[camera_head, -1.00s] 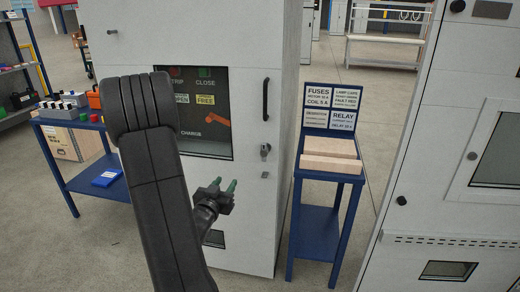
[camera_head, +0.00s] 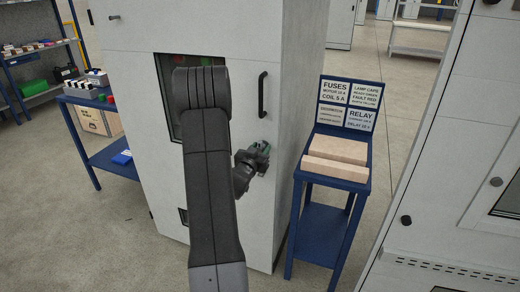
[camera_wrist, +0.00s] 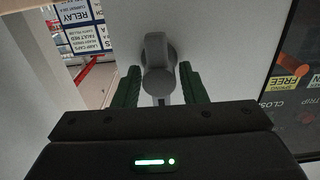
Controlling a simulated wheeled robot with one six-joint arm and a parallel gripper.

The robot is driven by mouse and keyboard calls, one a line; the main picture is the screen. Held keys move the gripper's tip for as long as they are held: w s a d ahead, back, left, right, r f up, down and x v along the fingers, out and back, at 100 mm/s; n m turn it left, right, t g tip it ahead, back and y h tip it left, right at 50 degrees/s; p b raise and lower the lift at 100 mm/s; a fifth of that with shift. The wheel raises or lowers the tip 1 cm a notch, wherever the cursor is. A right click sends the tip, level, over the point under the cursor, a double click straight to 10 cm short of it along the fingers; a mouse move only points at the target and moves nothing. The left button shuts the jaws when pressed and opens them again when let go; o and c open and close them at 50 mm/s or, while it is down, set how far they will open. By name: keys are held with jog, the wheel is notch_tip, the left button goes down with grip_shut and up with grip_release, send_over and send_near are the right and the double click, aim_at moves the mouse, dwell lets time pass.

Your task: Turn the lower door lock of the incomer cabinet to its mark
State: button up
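The grey cabinet (camera_head: 243,205) stands in the middle of the head view, with a black bar handle (camera_head: 262,95) on its door. My gripper (camera_head: 260,148) is at the door below that handle and hides the lock there in the head view. In the wrist view the grey door lock (camera_wrist: 157,82) shows a rounded lever on a round base. My gripper's green fingers (camera_wrist: 159,72) stand apart, one on each side of the lever. Narrow gaps seem to show beside it; contact cannot be made out. The label for this cabinet is not readable.
A blue stand (camera_head: 342,181) with light blocks and sign plates is close to the cabinet's right. Another grey cabinet (camera_head: 440,170) is at the far right. A blue table (camera_head: 110,158) is to the left. Bare floor lies between the stand and the right cabinet.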

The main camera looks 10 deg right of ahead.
grip_shut()
